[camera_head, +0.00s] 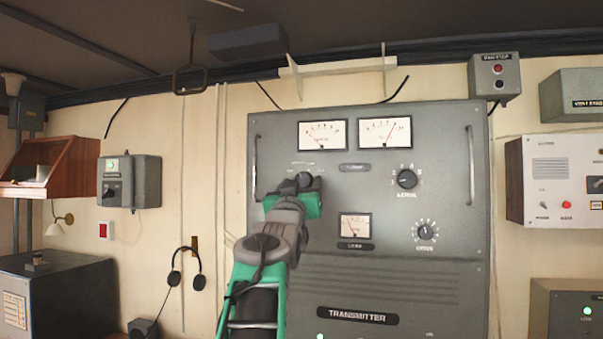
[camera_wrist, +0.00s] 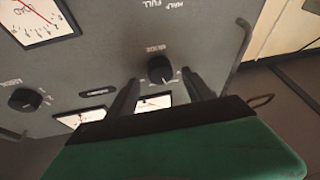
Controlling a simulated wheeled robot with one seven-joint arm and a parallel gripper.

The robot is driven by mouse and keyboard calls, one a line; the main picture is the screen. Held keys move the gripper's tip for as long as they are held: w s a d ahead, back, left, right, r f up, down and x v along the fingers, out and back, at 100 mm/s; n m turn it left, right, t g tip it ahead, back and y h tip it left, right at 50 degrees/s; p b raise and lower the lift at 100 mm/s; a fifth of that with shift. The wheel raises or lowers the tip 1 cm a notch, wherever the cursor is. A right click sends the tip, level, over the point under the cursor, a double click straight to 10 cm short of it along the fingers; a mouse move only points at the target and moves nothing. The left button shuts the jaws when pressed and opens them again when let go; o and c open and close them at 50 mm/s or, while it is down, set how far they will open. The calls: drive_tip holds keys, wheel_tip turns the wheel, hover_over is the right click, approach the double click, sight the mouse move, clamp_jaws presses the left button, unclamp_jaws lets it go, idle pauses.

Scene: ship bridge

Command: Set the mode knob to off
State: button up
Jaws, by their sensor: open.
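The black mode knob (camera_head: 304,179) is on the upper left of the grey transmitter panel, below the two upper meters. In the wrist view the knob (camera_wrist: 160,70) shows between my two dark fingers, with small lettering beside it. Its pointer direction is too small to tell. My gripper (camera_wrist: 160,78) is open, with one finger on each side of the knob. Whether the fingers touch it cannot be told. In the head view my green-and-grey gripper (camera_head: 306,186) is at the knob and covers its lower side.
The transmitter panel (camera_head: 400,265) also carries an aerial knob (camera_head: 407,178), a lower dial (camera_head: 425,230) and a small meter (camera_head: 356,226). Vertical handles (camera_head: 470,165) stand out at both sides. A headset (camera_head: 186,270) hangs on the wall at left.

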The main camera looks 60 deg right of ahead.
drive_tip(key=shift+x, duration=0.8)
drive_tip(key=shift+c, duration=0.3)
clamp_jaws()
drive_tip(key=shift+n, duration=0.5)
drive_tip(key=n+t+y+b, duration=0.1)
drive_tip(key=n+t, duration=0.1)
drive_tip(key=n, duration=0.1)
drive_tip(key=shift+s+n, duration=0.15)
drive_tip(key=shift+n, duration=0.15)
drive_tip(key=n+t+y, duration=0.1)
drive_tip(key=n, duration=0.2)
drive_tip(key=n+y, duration=0.1)
drive_tip(key=n, duration=0.2)
drive_tip(key=shift+r+t+y, duration=0.15)
drive_tip(key=shift+t+y, duration=0.15)
drive_tip(key=shift+t, duration=0.1)
